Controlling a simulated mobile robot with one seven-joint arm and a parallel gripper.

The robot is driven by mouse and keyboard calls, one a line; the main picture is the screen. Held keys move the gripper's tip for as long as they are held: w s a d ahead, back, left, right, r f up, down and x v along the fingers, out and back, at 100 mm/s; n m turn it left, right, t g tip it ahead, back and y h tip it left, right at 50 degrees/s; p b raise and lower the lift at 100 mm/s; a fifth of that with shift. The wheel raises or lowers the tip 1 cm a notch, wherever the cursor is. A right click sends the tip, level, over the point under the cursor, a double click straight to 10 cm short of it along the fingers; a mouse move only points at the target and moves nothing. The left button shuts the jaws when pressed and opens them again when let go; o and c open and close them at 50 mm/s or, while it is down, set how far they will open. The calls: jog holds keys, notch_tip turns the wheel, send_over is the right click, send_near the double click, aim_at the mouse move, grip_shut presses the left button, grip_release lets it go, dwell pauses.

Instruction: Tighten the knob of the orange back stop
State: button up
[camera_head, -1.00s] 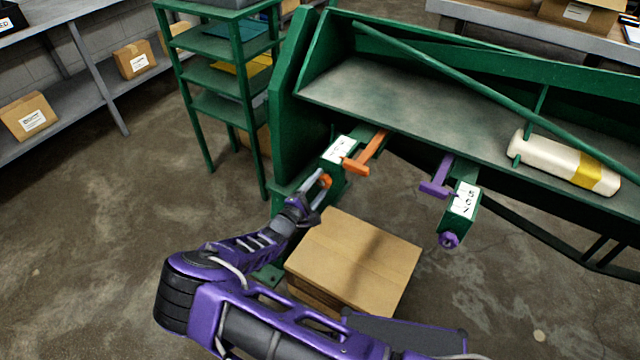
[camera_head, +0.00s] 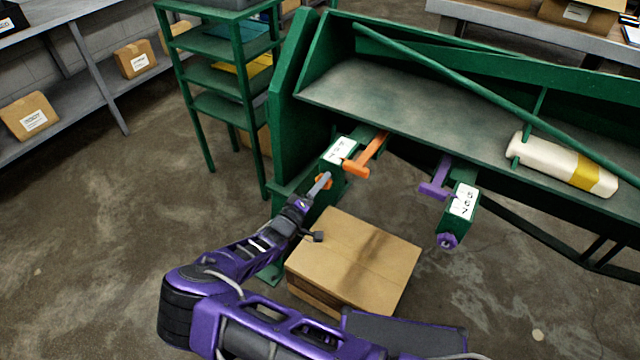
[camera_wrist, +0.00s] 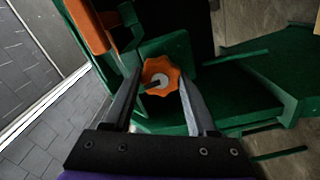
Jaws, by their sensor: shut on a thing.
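The orange back stop (camera_head: 366,157) lies on the left green bracket of the machine, beside a white number label. Its orange knob (camera_wrist: 162,77) is a lobed wheel with a pale centre and a dark mark, on the end of the bracket. My gripper (camera_wrist: 161,84) is shut on the knob, one finger on each side of it. In the head view my gripper (camera_head: 319,186) reaches the bracket's front end and hides most of the knob.
A purple back stop (camera_head: 437,180) and purple knob (camera_head: 448,240) are on the right bracket. A cardboard box (camera_head: 355,258) stands on the floor just right of my arm. A green shelf rack (camera_head: 214,107) is behind left. A cream roll (camera_head: 563,163) lies on the machine's bed.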

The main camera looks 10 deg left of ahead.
jog(key=shift+m, duration=0.5)
dwell(0.3)
jog(key=o, duration=1.4)
jog(key=shift+c, duration=0.2)
jog(key=shift+s, duration=0.1)
jog(key=v, duration=1.7)
jog(key=shift+a+m, duration=0.15)
jog(key=shift+m, duration=0.15)
